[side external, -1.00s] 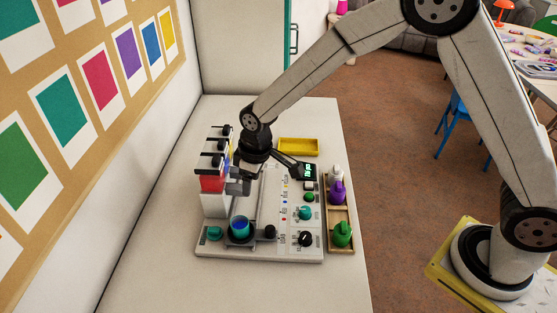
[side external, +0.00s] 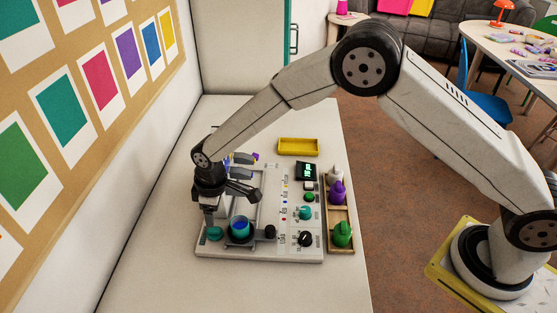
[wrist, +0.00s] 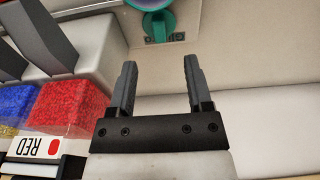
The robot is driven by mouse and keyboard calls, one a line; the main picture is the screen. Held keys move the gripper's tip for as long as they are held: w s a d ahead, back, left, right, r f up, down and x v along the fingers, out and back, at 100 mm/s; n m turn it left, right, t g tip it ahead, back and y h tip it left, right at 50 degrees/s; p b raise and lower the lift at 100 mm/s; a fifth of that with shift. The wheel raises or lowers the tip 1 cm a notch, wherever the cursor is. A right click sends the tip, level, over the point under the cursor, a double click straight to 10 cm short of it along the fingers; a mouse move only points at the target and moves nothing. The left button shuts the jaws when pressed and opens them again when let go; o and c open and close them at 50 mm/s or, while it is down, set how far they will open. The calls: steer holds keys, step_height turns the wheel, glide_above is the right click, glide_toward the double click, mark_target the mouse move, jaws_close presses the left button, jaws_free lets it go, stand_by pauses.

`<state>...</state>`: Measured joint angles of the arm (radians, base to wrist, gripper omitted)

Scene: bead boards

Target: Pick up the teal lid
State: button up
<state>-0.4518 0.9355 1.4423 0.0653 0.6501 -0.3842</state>
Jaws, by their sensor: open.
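A small teal lid (side external: 215,233) sits at the front left of the white board (side external: 285,254). A teal jar (side external: 240,231) with blue in its upper part stands beside it in a dark holder. My gripper (side external: 209,212) points down just above and behind the lid. In the wrist view, my gripper (wrist: 159,66) has its two fingers spread with nothing between them. A round teal thing (wrist: 145,4) beyond the fingertips is cut off by the top edge; I cannot tell whether it is the lid or the jar.
Bead hoppers, with red beads (wrist: 72,107) and blue beads (wrist: 14,103), stand close to my gripper. A wooden tray (side external: 340,213) with purple and green bottles is at the right. A yellow tray (side external: 298,147) lies behind. The table's front is clear.

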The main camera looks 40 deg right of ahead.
mark_target(214, 229)
steer(key=shift+f, duration=0.65)
steer(key=shift+w+a+f, duration=0.1)
steer(key=shift+w+f, duration=0.05)
steer(key=shift+f, duration=1.15)
steer(key=shift+w+a+f, duration=0.1)
steer(key=shift+f, duration=1.15)
steer(key=shift+c, duration=0.2)
jaws_close()
